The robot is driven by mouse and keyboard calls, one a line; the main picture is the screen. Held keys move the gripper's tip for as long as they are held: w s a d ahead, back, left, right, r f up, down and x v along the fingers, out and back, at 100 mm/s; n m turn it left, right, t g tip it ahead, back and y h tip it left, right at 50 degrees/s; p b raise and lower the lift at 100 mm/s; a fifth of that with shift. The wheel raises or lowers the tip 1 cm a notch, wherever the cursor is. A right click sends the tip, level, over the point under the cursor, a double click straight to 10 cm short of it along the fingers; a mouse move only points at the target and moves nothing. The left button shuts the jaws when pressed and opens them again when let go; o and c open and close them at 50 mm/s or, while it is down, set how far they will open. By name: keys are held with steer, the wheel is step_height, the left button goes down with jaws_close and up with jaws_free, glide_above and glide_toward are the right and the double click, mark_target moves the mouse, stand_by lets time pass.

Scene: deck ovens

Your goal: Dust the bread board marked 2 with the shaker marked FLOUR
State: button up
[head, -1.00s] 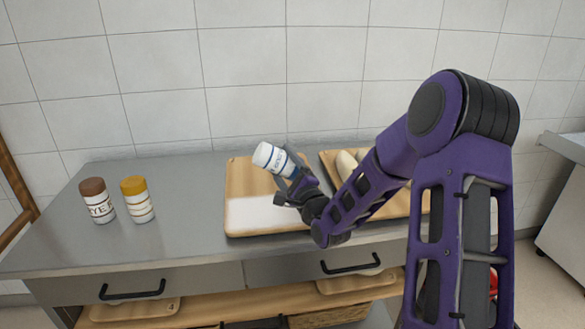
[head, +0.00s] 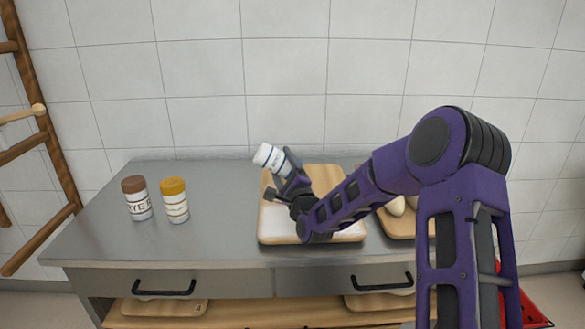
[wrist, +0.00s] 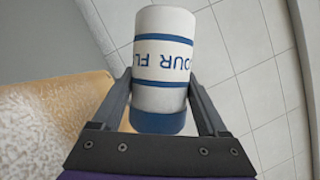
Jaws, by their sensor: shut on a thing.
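My gripper (head: 282,174) is shut on the FLOUR shaker (head: 268,156), a white cylinder with blue bands. In the wrist view the shaker (wrist: 163,60) sits between both fingers, its lettering upside down and its dark blue end nearest the palm. It is held tilted in the air near the back left corner of a wooden bread board (head: 325,178). A white powdery patch (head: 279,222) covers the front part of that board, partly hidden by my arm. The speckled patch also shows in the wrist view (wrist: 45,135). No number is readable on the board.
A brown-capped RYE shaker (head: 138,205) and a yellow-capped shaker (head: 175,205) stand on the steel counter (head: 222,215) to the left. A second board (head: 400,230) with pale dough pieces (head: 397,206) lies right, partly behind my arm. A tiled wall closes the back.

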steer(key=w+a, duration=0.5)
steer(key=a, duration=0.2)
steer(key=d+r+n+g+h+p, duration=0.5)
steer(key=d+n, duration=0.7)
steer(key=n, duration=0.7)
steer(key=shift+s+r+n+g+h+p, duration=0.3)
steer(key=shift+s+r+n+h+p, duration=0.15)
steer(key=shift+r+h+p, duration=0.45)
